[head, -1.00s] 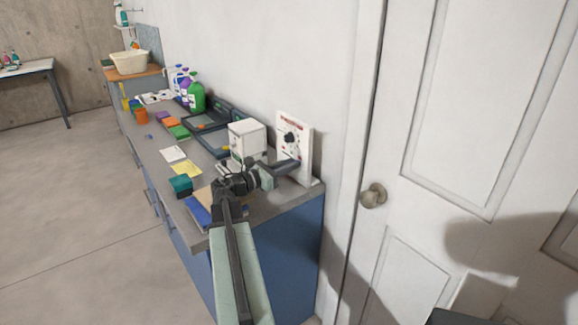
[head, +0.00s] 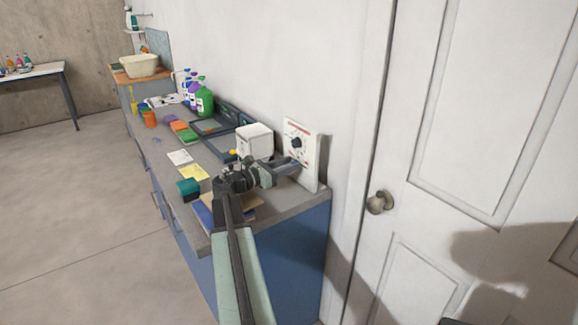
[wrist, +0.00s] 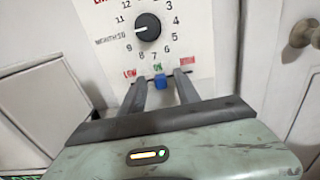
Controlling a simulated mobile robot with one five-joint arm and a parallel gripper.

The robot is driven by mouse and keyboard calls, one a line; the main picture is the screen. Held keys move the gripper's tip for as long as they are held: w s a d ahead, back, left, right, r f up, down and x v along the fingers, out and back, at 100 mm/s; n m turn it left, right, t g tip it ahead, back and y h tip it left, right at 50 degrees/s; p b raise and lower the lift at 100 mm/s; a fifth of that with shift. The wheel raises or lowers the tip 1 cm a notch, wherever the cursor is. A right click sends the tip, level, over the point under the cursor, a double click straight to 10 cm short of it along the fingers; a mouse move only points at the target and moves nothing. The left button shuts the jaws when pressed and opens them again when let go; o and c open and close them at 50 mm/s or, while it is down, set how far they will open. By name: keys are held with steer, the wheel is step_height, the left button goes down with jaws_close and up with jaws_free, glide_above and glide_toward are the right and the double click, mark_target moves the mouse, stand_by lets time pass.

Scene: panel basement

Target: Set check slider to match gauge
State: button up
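A white panel (head: 309,145) with red lettering stands upright at the wall end of the counter. In the wrist view the panel (wrist: 203,30) carries a black round knob (wrist: 147,27) in a ring of numbers, its white mark pointing left near 10. Below it are a red LOW label (wrist: 130,73), a green label (wrist: 158,67) and a red label (wrist: 187,61) at the right. The blue slider tab (wrist: 160,82) sits under the green label. My gripper (wrist: 159,79) is open, one finger on each side of the tab. I cannot tell if they touch it. No separate gauge is clear.
A white box (head: 254,140) stands on the counter left of the panel. A white door with a knob (head: 380,202) is at the right. Open floor lies left.

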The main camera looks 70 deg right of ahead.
steer(key=v, duration=0.7)
steer(key=shift+w+a, duration=0.2)
steer(key=shift+a, duration=0.15)
steer(key=shift+f, duration=0.1)
